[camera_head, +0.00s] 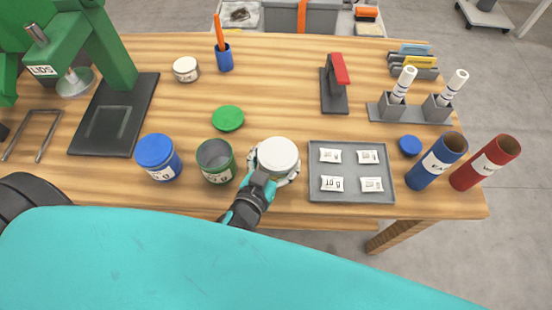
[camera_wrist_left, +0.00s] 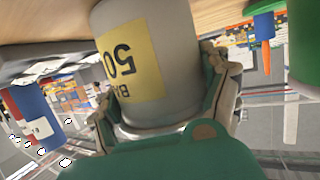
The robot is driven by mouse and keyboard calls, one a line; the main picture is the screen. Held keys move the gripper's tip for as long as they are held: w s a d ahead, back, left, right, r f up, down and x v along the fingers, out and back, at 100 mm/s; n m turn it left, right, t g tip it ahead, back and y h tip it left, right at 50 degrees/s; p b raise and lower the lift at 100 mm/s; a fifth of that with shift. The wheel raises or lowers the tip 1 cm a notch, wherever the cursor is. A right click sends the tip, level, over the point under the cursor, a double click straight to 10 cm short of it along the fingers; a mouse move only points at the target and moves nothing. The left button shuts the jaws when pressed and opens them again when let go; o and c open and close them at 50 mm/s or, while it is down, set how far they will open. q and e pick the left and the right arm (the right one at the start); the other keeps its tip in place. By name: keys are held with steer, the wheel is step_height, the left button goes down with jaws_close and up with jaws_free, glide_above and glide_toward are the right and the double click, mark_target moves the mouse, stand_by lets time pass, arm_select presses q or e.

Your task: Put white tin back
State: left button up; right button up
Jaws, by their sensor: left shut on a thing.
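The white tin (camera_head: 278,154) stands near the front edge of the table, between the open green tin and the grey tray. My left gripper (camera_head: 273,171) is shut around it, reaching in from the front edge. In the left wrist view the tin (camera_wrist_left: 185,60) fills the middle, with a yellow label, and fingers of my gripper (camera_wrist_left: 168,105) hold both its sides. I cannot tell whether the tin touches the table. My right gripper is not in view.
The open green tin (camera_head: 215,160) is close on the left, the blue tin (camera_head: 157,155) beyond it. The grey tray (camera_head: 352,198) with several packets lies close on the right. A green lid (camera_head: 228,118) lies behind. The table centre is clear.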

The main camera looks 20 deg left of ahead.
arm_select(q)
steer(key=shift+f, duration=0.2)
steer(key=o, duration=1.1)
steer(key=shift+r, duration=0.1)
steer(key=shift+r, duration=0.25)
steer(key=b+v, duration=0.1)
steer(key=v, duration=0.4)
steer(key=b+v, duration=0.1)
steer(key=v, duration=0.5)
steer(key=shift+f, duration=0.25)
steer(key=shift+s+r, duration=0.3)
steer(key=shift+s, duration=0.15)
